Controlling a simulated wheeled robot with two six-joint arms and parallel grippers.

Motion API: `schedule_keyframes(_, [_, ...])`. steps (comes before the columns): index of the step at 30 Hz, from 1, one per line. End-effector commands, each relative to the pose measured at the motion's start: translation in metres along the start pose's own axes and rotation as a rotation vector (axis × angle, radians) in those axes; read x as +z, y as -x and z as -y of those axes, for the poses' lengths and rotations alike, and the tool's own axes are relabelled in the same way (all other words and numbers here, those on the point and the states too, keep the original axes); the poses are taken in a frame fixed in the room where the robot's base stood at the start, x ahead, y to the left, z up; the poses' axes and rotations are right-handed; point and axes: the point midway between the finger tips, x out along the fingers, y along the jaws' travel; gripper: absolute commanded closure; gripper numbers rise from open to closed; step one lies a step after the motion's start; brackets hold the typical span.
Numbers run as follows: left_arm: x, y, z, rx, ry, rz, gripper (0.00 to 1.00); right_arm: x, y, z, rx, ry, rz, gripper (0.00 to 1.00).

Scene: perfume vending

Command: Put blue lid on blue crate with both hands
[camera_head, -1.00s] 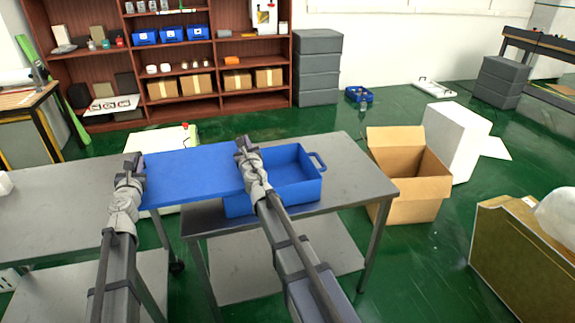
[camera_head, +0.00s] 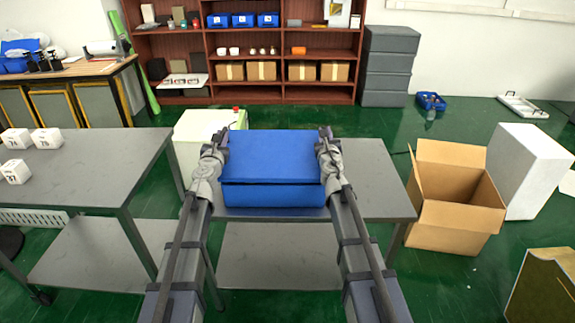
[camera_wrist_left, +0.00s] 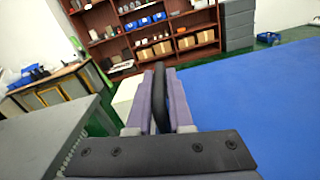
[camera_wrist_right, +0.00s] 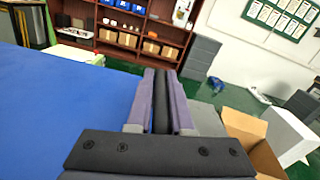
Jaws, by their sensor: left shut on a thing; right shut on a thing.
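The blue lid (camera_head: 272,155) is a flat blue panel, seen from above in the head view. It lies over the blue crate (camera_head: 272,194), whose front wall shows below the lid's near edge. Whether the lid touches the rim all round I cannot tell. My left gripper (camera_head: 217,137) is shut on the lid's left side, and my right gripper (camera_head: 326,134) is shut on its right side. In the left wrist view the lid (camera_wrist_left: 250,110) fills the right. In the right wrist view the lid (camera_wrist_right: 65,110) fills the left. The crate's inside and handles are hidden.
The crate stands on a grey table (camera_head: 375,185). An open cardboard box (camera_head: 450,205) and a white block (camera_head: 528,170) stand on the floor to the right. Another grey table (camera_head: 75,180) with white cubes (camera_head: 47,138) is at the left. A shelf (camera_head: 280,70) stands behind.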

Motion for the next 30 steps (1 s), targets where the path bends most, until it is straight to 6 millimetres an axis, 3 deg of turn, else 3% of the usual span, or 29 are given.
schedule_keyframes(1, [0.002,0.000,-0.008,0.014,-0.002,-0.003,1.00,0.002,0.000,0.006,-0.010,0.002,-0.002,1.00])
schedule_keyframes(16, [0.006,0.000,-0.009,0.014,-0.002,-0.003,1.00,0.006,0.000,0.007,-0.010,0.002,-0.002,1.00])
schedule_keyframes(30, [-0.014,0.000,-0.005,0.014,-0.002,-0.003,1.00,-0.014,0.000,0.003,-0.011,0.002,-0.002,1.00])
